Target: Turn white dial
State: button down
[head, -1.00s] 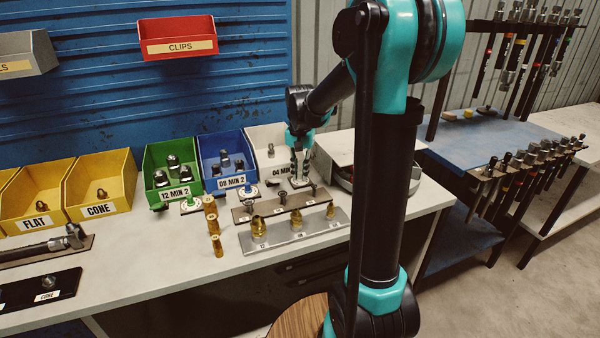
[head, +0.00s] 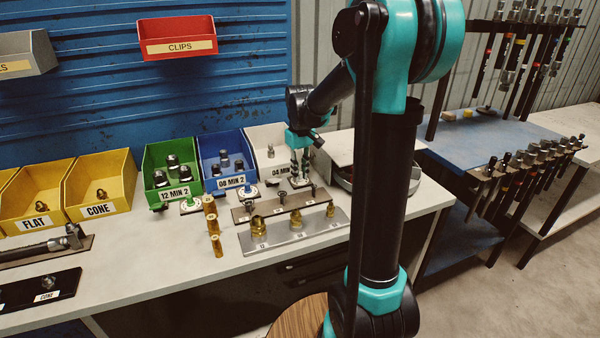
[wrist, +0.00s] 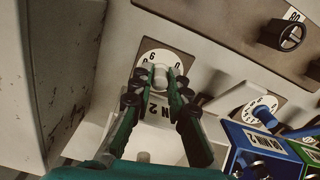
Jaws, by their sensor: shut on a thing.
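The white dial (wrist: 161,76) has a pale knob on a round numbered plate, seen from above in the wrist view. My gripper (wrist: 160,82) is shut on its knob, with one green finger on each side. The figures 0, 9 and 6 show on the plate around the fingertips. In the head view my gripper (head: 300,172) points down at the bench in front of the white bin (head: 264,138). There the dial is too small and covered to make out.
The blue dial (wrist: 262,112) stands beside the blue bin (wrist: 255,146). The green dial (head: 190,205) is farther left, by the green bin (head: 165,190). Brass fittings (head: 211,215) and a plate of posts (head: 290,238) stand close in front.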

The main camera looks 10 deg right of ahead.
jog(key=shift+n, duration=0.5)
jog(key=c, duration=1.5)
grip_release()
jog(key=shift+o, duration=0.2)
jog(key=shift+r, duration=0.1)
notch_tip(320, 180, up, 12)
